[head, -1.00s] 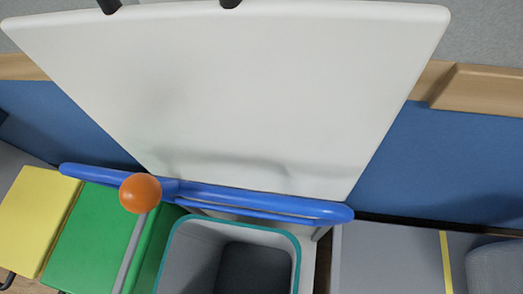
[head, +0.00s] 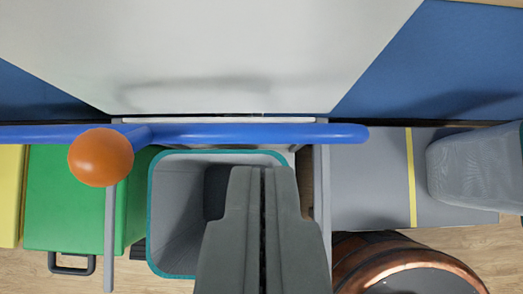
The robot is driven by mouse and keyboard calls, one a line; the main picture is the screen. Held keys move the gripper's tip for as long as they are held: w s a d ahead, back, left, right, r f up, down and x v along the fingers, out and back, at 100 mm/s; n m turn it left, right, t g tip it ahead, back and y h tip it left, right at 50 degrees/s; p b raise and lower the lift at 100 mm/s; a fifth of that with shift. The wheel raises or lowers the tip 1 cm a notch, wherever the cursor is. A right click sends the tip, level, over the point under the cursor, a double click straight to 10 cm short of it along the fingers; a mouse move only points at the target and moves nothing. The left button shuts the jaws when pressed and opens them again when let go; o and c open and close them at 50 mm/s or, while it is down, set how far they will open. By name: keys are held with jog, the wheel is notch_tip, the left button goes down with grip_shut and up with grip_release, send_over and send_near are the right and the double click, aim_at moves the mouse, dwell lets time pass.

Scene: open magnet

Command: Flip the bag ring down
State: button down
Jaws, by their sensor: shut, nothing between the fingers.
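A blue tubular bar (head: 260,133), which looks like the bag ring seen edge-on, runs across the left and middle of the head view. It lies in front of the lower part of a large white panel (head: 220,45). An orange ball (head: 100,157) sits at its left part, above a grey rod (head: 109,235). Below the bar is an open grey bin with a teal rim (head: 152,215). My gripper (head: 263,169) is shut and empty. In the picture, its tips are below the bar, over the bin's right part; I cannot tell the depth gap.
A green box (head: 70,205) and a yellow one (head: 10,195) stand left of the bin. To the right are a grey surface with a yellow stripe (head: 411,180), a grey mesh container (head: 475,170) and a copper-rimmed round vessel (head: 410,265). Blue wall panels (head: 440,65) stand behind.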

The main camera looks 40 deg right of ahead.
aim_at(264, 126)
jog(key=x, duration=0.9)
jog(key=shift+f, duration=0.1)
jog(key=shift+s+a, duration=0.1)
jog(key=shift+s, duration=0.05)
